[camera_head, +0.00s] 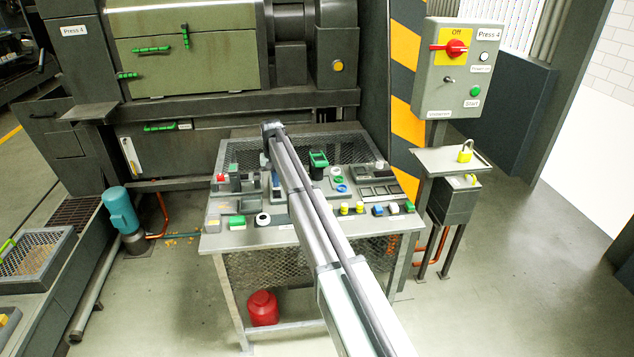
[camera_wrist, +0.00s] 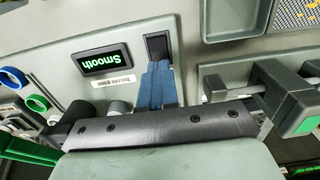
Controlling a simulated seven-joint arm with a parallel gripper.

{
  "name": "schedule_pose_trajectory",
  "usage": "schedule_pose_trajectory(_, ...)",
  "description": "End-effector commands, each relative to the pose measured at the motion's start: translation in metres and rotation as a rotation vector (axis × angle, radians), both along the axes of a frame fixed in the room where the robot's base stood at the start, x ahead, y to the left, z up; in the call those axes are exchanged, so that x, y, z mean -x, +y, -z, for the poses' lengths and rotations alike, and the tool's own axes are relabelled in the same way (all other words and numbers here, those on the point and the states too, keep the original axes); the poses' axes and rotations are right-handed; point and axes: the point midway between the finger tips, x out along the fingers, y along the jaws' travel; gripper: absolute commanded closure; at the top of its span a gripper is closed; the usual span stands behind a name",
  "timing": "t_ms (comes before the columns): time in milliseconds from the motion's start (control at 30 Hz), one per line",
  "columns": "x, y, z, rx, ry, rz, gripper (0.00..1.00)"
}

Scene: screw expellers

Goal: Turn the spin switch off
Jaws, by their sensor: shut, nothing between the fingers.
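In the head view, the blue of my gripper (camera_head: 277,187) shows low over the control table, partly behind my arm. I cannot read a spin label on any control. A red rotary switch (camera_head: 456,48) on a yellow plate marked Off is on the Press 4 box, its handle pointing left, far right of my gripper.
The control table (camera_head: 226,240) carries several buttons, knobs and levers. A black, green-lettered Smooth sign (camera_wrist: 101,61) is near the black control. A grey, green-ended handle (camera_wrist: 290,103) stands close to the right of my palm. A padlock (camera_head: 465,155) lies on the shelf under the Press 4 box.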

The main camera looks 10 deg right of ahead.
Motion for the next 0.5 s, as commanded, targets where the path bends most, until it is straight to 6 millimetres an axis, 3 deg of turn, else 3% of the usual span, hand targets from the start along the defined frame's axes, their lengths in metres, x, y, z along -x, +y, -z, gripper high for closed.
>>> schedule_pose_trajectory(500,-0.001,0.000,-0.034,0.000,-0.001,0.000,1.00)
